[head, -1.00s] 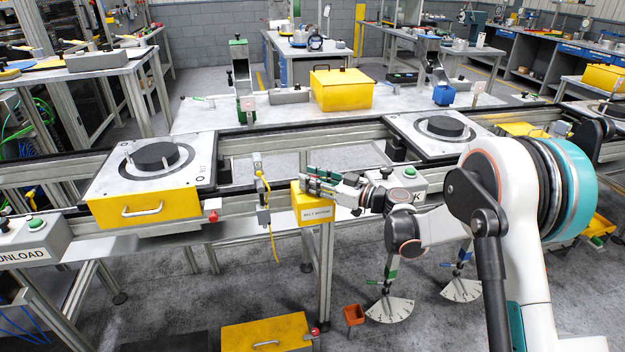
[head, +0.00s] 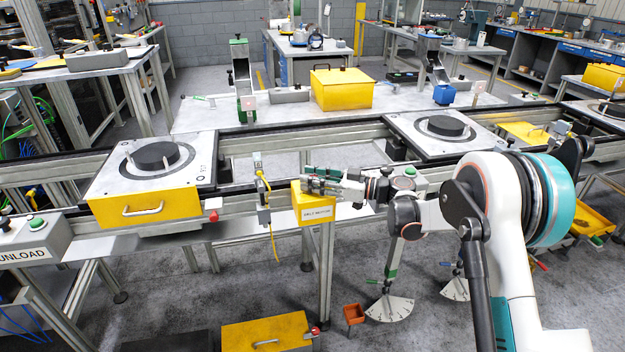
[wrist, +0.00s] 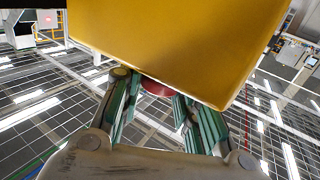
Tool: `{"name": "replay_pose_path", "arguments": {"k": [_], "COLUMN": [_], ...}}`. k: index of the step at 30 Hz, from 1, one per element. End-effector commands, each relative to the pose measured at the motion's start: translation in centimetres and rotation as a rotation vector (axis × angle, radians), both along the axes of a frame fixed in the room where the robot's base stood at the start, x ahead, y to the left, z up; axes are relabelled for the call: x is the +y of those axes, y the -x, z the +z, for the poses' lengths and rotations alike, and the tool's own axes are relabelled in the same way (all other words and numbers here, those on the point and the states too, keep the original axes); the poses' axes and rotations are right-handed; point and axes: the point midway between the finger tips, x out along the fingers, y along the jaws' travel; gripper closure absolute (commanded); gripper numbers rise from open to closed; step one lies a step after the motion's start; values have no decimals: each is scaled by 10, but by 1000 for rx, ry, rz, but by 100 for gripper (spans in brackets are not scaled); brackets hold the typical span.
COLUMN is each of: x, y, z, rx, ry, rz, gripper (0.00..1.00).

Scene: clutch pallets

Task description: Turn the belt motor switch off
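The belt motor switch box (head: 313,214) is a yellow box with a white label, mounted on the front of the conveyor frame. My gripper (head: 312,178) reaches in from the right, its fingers at the top of this box. In the wrist view the yellow box (wrist: 185,40) fills the upper middle. My green-padded fingers (wrist: 157,90) stand apart there, with a red round part (wrist: 157,89) showing between them, partly hidden by the box's edge. I cannot tell whether a finger touches it. The switch's position is not readable.
A grey box with a green button (head: 409,178) sits right behind my wrist. A grey post with a yellow cable (head: 262,190) stands just left of the switch box. Pallets (head: 205,160) rest on the conveyor.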

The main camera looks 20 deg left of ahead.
Motion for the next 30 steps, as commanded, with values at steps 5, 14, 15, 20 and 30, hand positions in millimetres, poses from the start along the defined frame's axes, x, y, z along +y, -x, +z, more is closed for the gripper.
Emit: {"name": "replay_pose_path", "arguments": {"k": [5,14,15,20,30], "x": [0,-3,-6,-31,-97], "y": [0,0,-1,-2,-5], "z": [0,0,0,0,0], "rx": [0,0,0,0,0], "ry": [0,0,0,0,0], "rz": [-1,-2,-2,-4,-4], "gripper": [51,51,51,51,51]}}
